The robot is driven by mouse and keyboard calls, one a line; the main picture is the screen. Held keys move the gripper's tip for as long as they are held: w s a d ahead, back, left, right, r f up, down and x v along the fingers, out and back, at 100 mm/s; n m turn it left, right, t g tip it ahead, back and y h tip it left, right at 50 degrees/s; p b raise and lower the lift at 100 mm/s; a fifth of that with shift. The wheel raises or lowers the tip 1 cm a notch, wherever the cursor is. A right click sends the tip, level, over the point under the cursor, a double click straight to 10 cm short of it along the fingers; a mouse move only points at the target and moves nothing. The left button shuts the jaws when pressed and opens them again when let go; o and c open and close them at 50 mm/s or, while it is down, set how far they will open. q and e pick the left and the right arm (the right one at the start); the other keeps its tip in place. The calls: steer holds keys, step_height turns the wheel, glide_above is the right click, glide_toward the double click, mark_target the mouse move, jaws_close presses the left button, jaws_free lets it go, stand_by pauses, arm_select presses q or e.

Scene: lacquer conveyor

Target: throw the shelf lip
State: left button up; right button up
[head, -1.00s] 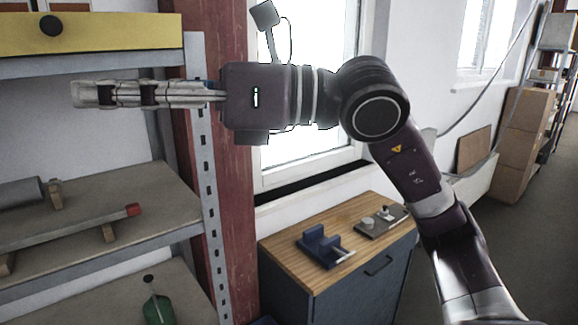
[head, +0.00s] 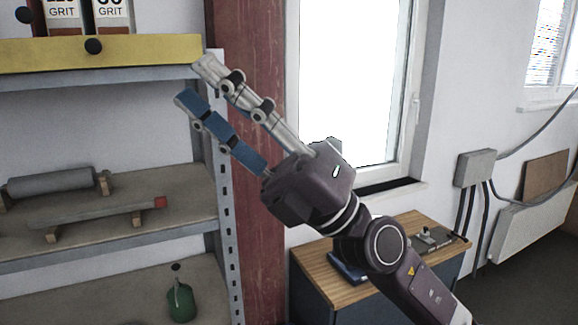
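The shelf unit stands at the left of the head view. My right gripper (head: 192,82) is raised in front of the shelf's right upright, close to the right end of the yellow lip. Its two fingers stand apart with nothing between them. I cannot tell whether a fingertip touches the shelf. My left gripper is out of view.
Boxes marked GRIT (head: 62,14) stand behind the lip. A grey roller (head: 50,182) and a bar with a red end (head: 105,214) lie on the middle shelf. A green container (head: 181,301) is below. A wooden-topped cabinet (head: 318,265) stands under the window.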

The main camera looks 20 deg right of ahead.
steer(key=w+d+f+m+t+h, duration=0.5)
steer(key=m+h, duration=0.5)
steer(key=m, duration=0.2)
steer(key=w+d+f+m+t+h, duration=0.4)
steer(key=d+f+m+t+h, duration=0.2)
steer(key=m+h, duration=0.4)
steer(key=shift+w+d+f+m+t, duration=0.4)
steer(key=shift+f+m+t, duration=0.5)
steer(key=shift+m+t, duration=0.45)
steer(key=shift+r, duration=0.1)
